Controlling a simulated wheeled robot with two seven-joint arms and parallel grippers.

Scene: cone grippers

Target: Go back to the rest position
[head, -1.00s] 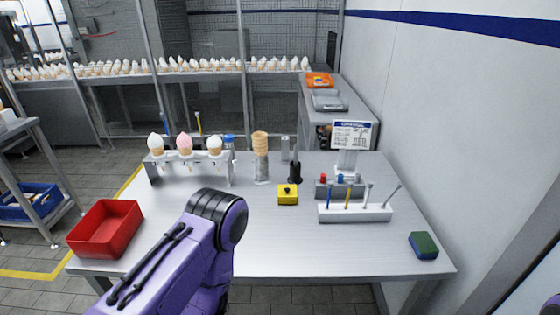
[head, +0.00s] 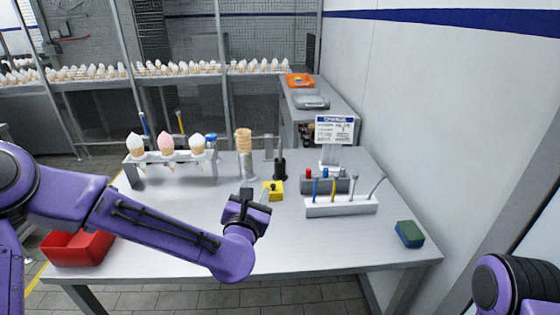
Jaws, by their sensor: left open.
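My left arm comes in from the left and reaches across the front of the steel table (head: 330,240). My left gripper (head: 256,195) is open above the table's middle, with its fingers pointing away from me. It shows in front of the yellow box with a black knob (head: 276,193); I cannot tell the exact gap. Nothing shows between its fingers. Part of my right arm shows at the lower right corner; its gripper is out of view.
A rack holds three ice-cream cones (head: 168,147) at the back left. A red bin (head: 80,250) is partly behind my left arm. A cone stack (head: 244,141), a white tool holder (head: 340,206), a sign (head: 335,130) and a green-blue sponge (head: 409,234) stand on the table.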

